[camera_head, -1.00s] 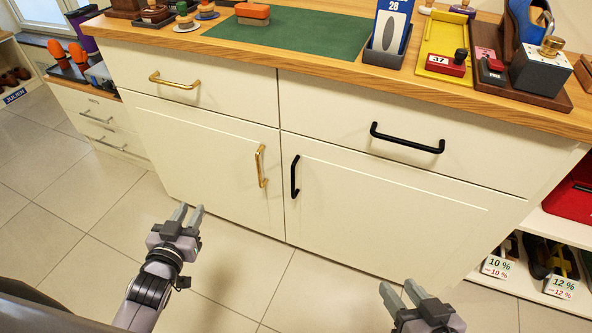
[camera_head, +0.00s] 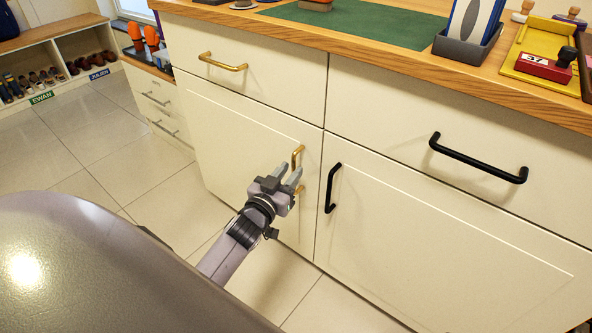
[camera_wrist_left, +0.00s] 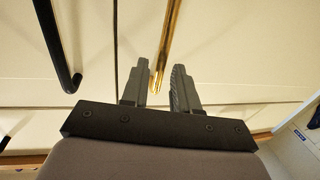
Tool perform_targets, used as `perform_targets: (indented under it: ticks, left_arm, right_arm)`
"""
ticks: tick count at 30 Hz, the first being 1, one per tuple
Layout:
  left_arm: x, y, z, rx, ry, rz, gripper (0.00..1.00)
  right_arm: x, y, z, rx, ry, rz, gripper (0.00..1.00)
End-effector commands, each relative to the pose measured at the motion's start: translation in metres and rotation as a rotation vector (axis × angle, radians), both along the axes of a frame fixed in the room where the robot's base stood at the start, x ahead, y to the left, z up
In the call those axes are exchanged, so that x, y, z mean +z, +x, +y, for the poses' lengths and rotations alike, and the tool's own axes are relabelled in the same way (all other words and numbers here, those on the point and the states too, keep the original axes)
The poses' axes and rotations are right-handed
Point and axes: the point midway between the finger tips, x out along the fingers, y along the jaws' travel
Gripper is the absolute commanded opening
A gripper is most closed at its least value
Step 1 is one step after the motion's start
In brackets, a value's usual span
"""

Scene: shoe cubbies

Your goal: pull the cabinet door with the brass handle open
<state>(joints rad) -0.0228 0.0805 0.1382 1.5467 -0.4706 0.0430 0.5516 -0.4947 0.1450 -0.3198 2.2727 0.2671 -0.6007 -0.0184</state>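The cabinet door with the brass handle (camera_head: 230,132) is the cream left door under the counter, and it looks shut flush. Its upright brass handle (camera_head: 297,153) is partly hidden by my left gripper (camera_head: 288,172). The gripper is open in front of the handle, one finger to each side in the picture. In the left wrist view the brass handle (camera_wrist_left: 172,38) runs down into the gap between the two spread fingers (camera_wrist_left: 159,82), with no finger clearly touching it. My right gripper is out of view.
A black upright handle (camera_head: 331,188) on the right door stands close beside the gripper. Drawers with a brass handle (camera_head: 222,63) and a black handle (camera_head: 477,160) lie above. The tiled floor (camera_head: 110,160) to the left is clear.

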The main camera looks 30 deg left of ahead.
Motion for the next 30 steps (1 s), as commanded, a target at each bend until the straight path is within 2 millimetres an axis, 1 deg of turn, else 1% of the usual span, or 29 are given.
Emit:
perform_targets:
  ticks: [1, 6, 10, 18, 21, 30]
  left_arm:
    - [-0.001, 0.008, 0.001, 0.000, 0.002, -0.002, 0.29]
    - [-0.001, 0.023, 0.003, 0.000, 0.000, -0.001, 0.29]
    - [0.000, 0.028, 0.004, 0.000, 0.001, 0.000, 0.29]
    - [0.000, 0.029, 0.004, 0.001, 0.001, 0.001, 0.29]
    - [0.000, 0.029, 0.004, 0.001, 0.001, 0.001, 0.00]
    - [0.000, 0.025, 0.004, -0.006, 0.001, 0.003, 0.00]
  right_arm:
    - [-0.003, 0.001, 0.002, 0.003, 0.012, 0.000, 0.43]
    - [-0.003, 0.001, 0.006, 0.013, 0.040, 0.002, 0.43]
    - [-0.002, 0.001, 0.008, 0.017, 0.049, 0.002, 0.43]
    - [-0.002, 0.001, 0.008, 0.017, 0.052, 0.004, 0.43]
    - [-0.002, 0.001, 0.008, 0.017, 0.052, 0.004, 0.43]
    - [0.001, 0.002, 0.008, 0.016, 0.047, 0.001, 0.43]
